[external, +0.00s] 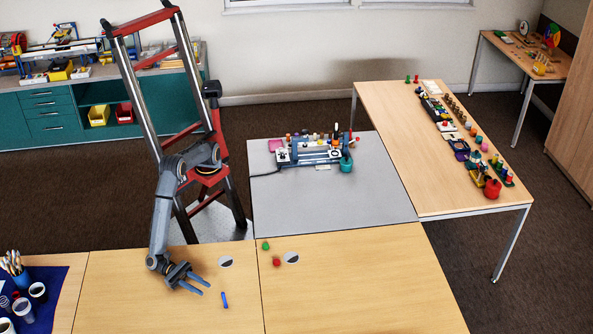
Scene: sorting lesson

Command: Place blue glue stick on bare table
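A small blue glue stick (225,300) is on the light wooden table (340,300) in the front, near the seam between two table tops. It appears to stand upright or lean a little; at this size I cannot tell which. My gripper (201,287) is just left of the glue stick, low over the table. Its fingers are spread apart with nothing between them, and a small gap separates them from the stick.
Cups and a pencil holder (15,267) stand on a dark blue mat at the left.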

